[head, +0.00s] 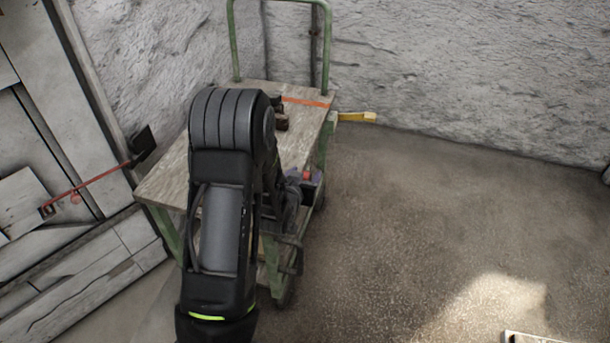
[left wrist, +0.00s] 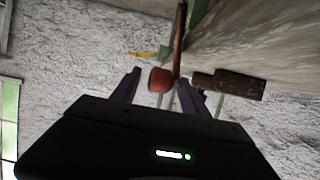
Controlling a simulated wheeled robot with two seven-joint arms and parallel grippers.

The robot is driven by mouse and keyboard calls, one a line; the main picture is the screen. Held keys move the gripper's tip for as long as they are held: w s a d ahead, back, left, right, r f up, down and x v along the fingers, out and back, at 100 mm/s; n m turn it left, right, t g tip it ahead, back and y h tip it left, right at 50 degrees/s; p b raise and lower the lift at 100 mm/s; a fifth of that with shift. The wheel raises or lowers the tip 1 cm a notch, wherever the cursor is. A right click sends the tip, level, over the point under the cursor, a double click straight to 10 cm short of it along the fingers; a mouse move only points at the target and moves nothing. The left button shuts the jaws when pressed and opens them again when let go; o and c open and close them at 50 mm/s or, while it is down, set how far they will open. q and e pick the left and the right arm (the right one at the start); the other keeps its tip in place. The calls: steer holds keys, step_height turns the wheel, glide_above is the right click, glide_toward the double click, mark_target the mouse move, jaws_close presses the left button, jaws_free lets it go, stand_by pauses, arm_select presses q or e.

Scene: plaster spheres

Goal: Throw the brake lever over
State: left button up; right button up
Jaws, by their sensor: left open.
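A red knob (left wrist: 158,80), which looks like the end of the brake lever, shows between my left gripper's fingers in the left wrist view. It also shows small in the head view (head: 307,174), beside the right side of the green-framed cart (head: 165,187). My left gripper (head: 304,184) is open, with a finger on either side of the knob in the left wrist view (left wrist: 163,78). I cannot tell whether either finger touches it. My arm hides much of the gripper in the head view. My right gripper is out of view.
A dark brown block (head: 281,122) lies on the cart top near an orange strip (head: 305,102). A yellow handle (head: 357,117) sticks out at the cart's far right. A red rod (head: 95,180) stands off the left wall.

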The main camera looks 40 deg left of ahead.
arm_select(q)
steer(key=shift+w, duration=0.25)
steer(key=shift+f, duration=0.1)
jaws_close()
stand_by(0.3)
